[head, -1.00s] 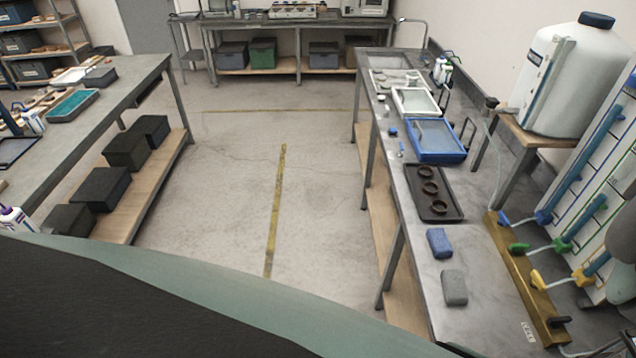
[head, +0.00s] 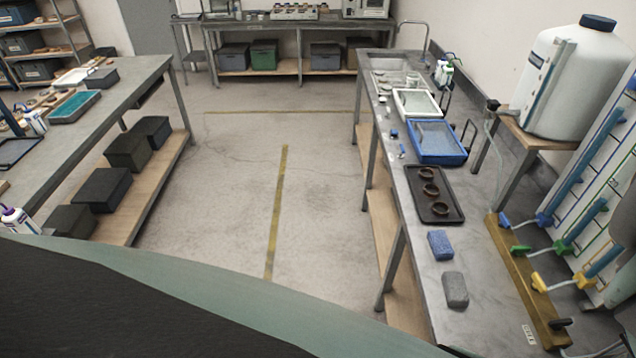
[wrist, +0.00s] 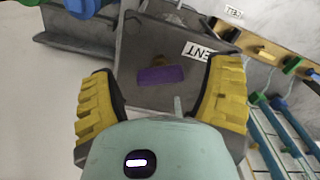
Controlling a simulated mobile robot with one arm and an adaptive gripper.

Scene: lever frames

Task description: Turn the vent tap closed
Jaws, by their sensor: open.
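In the wrist view, a purple block-like handle (wrist: 161,77) lies across the picture with a small brass-coloured piece behind it. A white label reading VENT (wrist: 198,51) sits beside it, upside down in this view, so I take the purple handle to be the vent tap's. My gripper (wrist: 165,72) is open, with one yellow ridged finger to the left of the handle and one to the right. Neither finger visibly touches it; the gap in depth is hard to tell. My gripper and the purple handle do not show in the head view.
A brass manifold (head: 522,283) with blue, green, yellow and black taps stands on the right bench; it also shows in the wrist view (wrist: 252,47). A blue sponge (head: 440,245), a grey block (head: 455,289) and a black tray (head: 450,211) lie nearby. The floor between the benches is clear.

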